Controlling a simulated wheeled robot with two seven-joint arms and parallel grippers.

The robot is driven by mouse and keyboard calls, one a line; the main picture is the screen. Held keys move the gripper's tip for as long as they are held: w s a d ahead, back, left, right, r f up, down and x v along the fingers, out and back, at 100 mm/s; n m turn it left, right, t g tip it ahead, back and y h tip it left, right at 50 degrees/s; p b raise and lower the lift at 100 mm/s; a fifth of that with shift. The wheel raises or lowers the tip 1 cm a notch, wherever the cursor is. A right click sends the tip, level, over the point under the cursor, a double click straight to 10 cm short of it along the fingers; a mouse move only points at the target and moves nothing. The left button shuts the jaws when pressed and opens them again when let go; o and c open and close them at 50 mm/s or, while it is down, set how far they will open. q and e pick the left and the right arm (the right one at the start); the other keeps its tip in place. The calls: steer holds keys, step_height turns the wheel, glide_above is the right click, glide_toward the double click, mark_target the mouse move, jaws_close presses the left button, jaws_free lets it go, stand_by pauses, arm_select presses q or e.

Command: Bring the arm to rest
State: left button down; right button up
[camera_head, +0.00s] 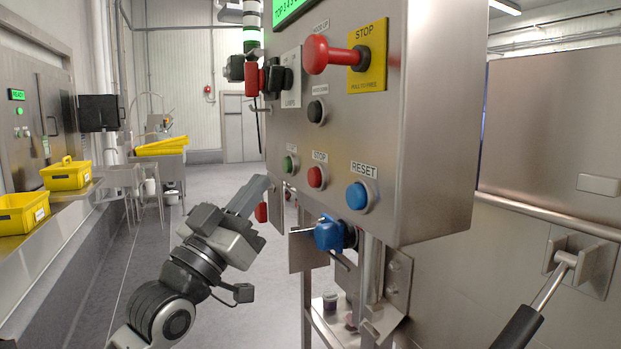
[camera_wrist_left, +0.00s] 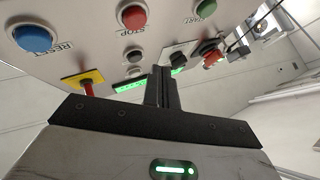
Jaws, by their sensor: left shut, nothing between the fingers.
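My left arm comes in from the lower left of the head view. Its gripper (camera_head: 254,190) points up and to the right, in front of the lower left part of the steel control box (camera_head: 432,190). In the left wrist view the two fingers (camera_wrist_left: 161,88) are together with nothing between them. The box carries a green button (camera_head: 290,164), a red STOP button (camera_head: 317,177) and a blue RESET button (camera_head: 360,195). The gripper appears apart from all of them. My right gripper is in neither view.
A red mushroom knob (camera_head: 317,55) sticks out in front of a yellow STOP plate (camera_head: 379,56). A blue fitting (camera_head: 329,233) hangs under the box. A bar with a black grip (camera_head: 519,328) juts out at lower right. Yellow crates (camera_head: 67,175) stand at left. The floor (camera_head: 222,183) between is clear.

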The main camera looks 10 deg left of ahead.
arm_select(q)
steer(key=s+d+f+n+g+y, duration=0.1)
steer(key=s+f+g+y, duration=0.15)
steer(key=f, duration=1.05)
steer(key=s+d+f+n+g+y, duration=0.1)
steer(key=s+f+g+y, duration=0.15)
steer(key=f, duration=1.05)
steer(key=s+d+f+g+y, duration=0.1)
steer(key=s+f+g, duration=0.6)
steer(key=s+f, duration=1)
step_height(320, 180, down, 3)
steer(key=shift+s+d+f+n+y, duration=0.2)
steer(key=shift+s+n+y, duration=0.15)
steer(key=shift+y, duration=0.25)
steer(key=shift+a, duration=0.15)
